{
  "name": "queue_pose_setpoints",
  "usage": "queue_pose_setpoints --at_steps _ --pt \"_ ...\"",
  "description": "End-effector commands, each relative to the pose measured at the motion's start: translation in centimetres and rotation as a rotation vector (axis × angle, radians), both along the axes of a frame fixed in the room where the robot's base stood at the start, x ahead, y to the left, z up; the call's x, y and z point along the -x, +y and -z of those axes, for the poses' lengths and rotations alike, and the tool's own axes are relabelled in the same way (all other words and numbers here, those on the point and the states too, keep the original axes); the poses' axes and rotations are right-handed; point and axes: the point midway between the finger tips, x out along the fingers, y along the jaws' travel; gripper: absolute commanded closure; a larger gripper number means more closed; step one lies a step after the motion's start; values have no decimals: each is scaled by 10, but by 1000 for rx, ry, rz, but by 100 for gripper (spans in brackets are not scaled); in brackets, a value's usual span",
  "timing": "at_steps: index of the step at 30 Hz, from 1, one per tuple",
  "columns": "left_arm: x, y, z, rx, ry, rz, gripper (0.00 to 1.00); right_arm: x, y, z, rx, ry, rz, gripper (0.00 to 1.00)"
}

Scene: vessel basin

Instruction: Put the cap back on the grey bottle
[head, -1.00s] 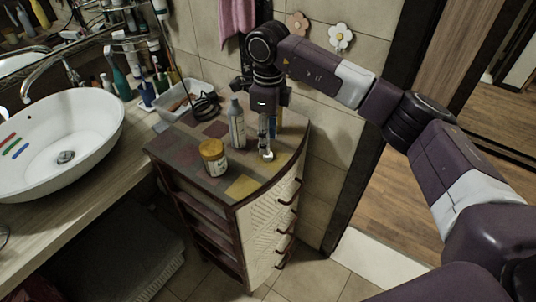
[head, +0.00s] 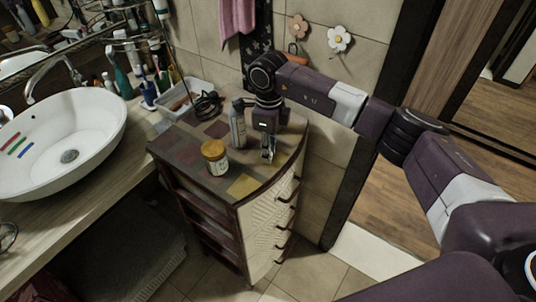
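The grey bottle (head: 238,128) stands upright on the top of the small cabinet (head: 204,180). Its upper end is beside my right wrist, and I cannot make out its mouth clearly. My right gripper (head: 268,158) points down just to the right of the bottle, with its fingertips low at the cabinet top. The fingers are small and partly in shade, so I cannot tell if they are apart or closed on something. I cannot make out the cap; it may be hidden at the fingertips. My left gripper is not in view.
A jar with a yellow-brown lid (head: 215,157) stands left of the gripper, near the bottle. A white basket (head: 186,98) with a dark cable is behind. The washbasin (head: 62,143) is at the left. The front of the cabinet top is clear.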

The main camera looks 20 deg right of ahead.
Motion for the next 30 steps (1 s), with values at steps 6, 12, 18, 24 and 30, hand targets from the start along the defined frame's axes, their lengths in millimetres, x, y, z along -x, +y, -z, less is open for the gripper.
queue_pose_setpoints --at_steps 6,12,18,24,30 --pt "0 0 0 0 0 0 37 0 0 0 0 0 0 89" --pt "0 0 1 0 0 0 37 0 0 -1 1 -1 0 89" --pt "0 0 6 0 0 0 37 -2 0 -14 -1 -4 0 89" --pt "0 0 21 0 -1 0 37 -2 0 -52 0 -7 0 89" --pt "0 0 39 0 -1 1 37 -2 1 -114 -2 -8 -1 89"
